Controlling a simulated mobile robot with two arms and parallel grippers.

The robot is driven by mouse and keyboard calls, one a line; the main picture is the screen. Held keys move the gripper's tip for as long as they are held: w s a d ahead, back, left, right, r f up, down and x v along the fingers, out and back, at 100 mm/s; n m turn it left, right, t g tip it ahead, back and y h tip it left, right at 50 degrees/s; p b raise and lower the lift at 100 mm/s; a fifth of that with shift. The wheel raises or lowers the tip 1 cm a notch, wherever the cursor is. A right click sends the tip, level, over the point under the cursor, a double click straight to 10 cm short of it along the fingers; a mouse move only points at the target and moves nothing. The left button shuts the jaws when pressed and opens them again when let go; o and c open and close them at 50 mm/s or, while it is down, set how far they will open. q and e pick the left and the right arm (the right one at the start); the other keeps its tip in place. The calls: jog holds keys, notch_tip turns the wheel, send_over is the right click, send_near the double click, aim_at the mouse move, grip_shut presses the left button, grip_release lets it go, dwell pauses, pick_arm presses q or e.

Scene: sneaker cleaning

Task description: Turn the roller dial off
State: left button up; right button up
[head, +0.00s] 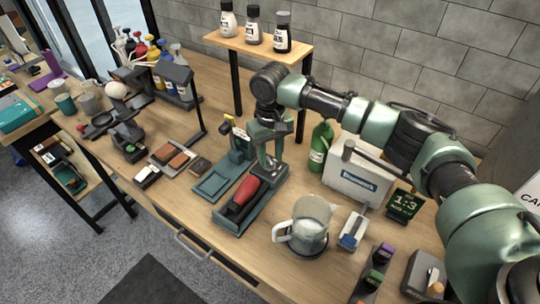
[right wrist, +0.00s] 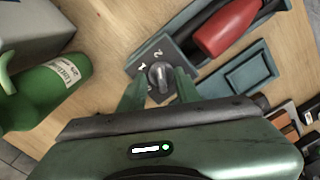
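The roller dial (right wrist: 160,76) is a grey knob on a dark square plate marked 1 and 2, at one end of the roller machine. My right gripper (right wrist: 161,84) is right over it, with one green finger on each side of the knob and a small gap showing, so it looks open. My left gripper is not in view.
A green bottle (head: 320,146) and a white case (head: 362,183) stand right of my gripper. A glass pitcher (head: 310,222) is in front. A raised shelf (head: 262,45) with bottles stands behind.

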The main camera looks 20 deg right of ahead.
jog(key=shift+f, duration=0.5)
grip_shut()
jog(key=shift+r, duration=0.1)
